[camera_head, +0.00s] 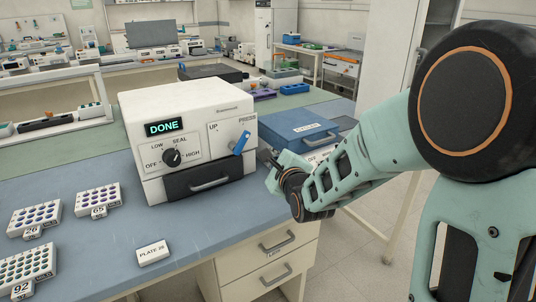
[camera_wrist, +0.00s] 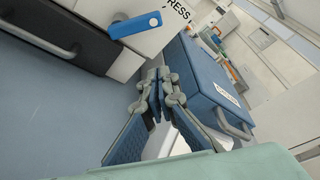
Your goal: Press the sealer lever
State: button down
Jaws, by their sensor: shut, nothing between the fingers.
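The white sealer (camera_head: 190,125) stands on the blue bench top, its display reading "DONE". Its blue lever (camera_head: 241,143) is on the right of the front face, slanting down and to the left below the "PRESS" label. In the wrist view the lever (camera_wrist: 134,25) is at the upper left, apart from my gripper. My gripper (camera_wrist: 157,74) is shut and empty, just right of the sealer. In the head view, my gripper (camera_head: 270,160) is partly hidden by my wrist. The knob (camera_head: 172,157) sits left of the lever, and a dark drawer (camera_head: 205,180) is below.
A blue case (camera_head: 300,122) stands right of the sealer, behind my gripper; it also shows in the wrist view (camera_wrist: 200,75). Well plates (camera_head: 35,213) lie at the left. A "PLATE 28" card (camera_head: 152,253) lies near the front edge. The bench before the sealer is mostly clear.

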aim_at(239, 141)
jog(key=w+a, duration=0.5)
jog(key=shift+r+p, duration=0.3)
jog(key=shift+r, duration=0.1)
jog(key=shift+w+b, duration=0.1)
jog(key=shift+b, duration=0.3)
